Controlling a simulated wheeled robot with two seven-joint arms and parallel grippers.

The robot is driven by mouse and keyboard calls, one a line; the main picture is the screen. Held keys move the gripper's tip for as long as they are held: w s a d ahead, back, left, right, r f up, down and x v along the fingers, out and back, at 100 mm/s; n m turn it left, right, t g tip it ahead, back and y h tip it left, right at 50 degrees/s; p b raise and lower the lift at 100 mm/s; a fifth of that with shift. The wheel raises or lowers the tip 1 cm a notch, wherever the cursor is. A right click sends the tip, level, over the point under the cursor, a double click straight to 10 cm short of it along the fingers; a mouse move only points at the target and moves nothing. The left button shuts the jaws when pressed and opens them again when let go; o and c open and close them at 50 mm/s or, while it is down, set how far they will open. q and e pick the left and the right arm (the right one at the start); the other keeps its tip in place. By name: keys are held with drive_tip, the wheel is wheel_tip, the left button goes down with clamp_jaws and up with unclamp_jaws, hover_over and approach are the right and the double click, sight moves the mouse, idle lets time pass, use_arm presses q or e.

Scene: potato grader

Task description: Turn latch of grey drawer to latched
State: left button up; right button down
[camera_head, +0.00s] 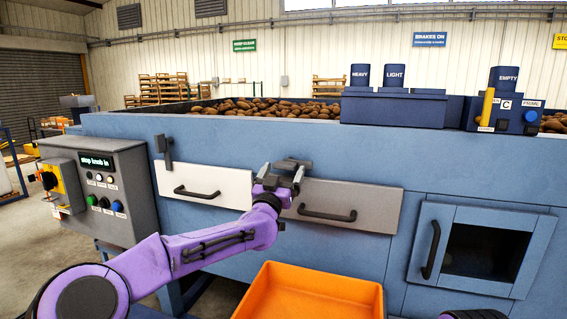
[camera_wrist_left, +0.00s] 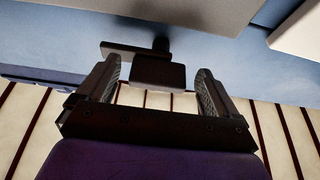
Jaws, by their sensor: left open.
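The grey drawer (camera_head: 345,203) is the right one of two drawers in the blue grader front and looks shut. Its dark latch (camera_head: 291,162) sits above the drawer's upper left corner, its bar lying about sideways. My left gripper (camera_head: 280,178) is open at this latch. In the left wrist view the dark latch block (camera_wrist_left: 158,73) shows between the two spread fingers of my left gripper (camera_wrist_left: 157,90), with a gap on each side. The gripper hides part of the latch and the drawer's left end in the head view.
A white drawer (camera_head: 205,184) is on the left, its latch (camera_head: 163,150) hanging upright. A control box (camera_head: 95,190) stands at far left. An orange bin (camera_head: 310,292) is below the grey drawer. A blue door with a window (camera_head: 480,250) is at right.

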use_arm(q)
drive_tip(key=shift+w+d+r, duration=0.1)
drive_tip(key=shift+w+r, duration=0.1)
drive_tip(key=shift+w, duration=0.1)
drive_tip(key=shift+s+r, duration=0.35)
drive_tip(key=shift+s, duration=0.1)
drive_tip(key=shift+w, duration=0.1)
drive_tip(key=shift+w+f, duration=0.15)
drive_tip(key=c, duration=1.5)
use_arm(e)
drive_tip(key=shift+s+r, duration=0.2)
drive_tip(key=shift+r, duration=0.1)
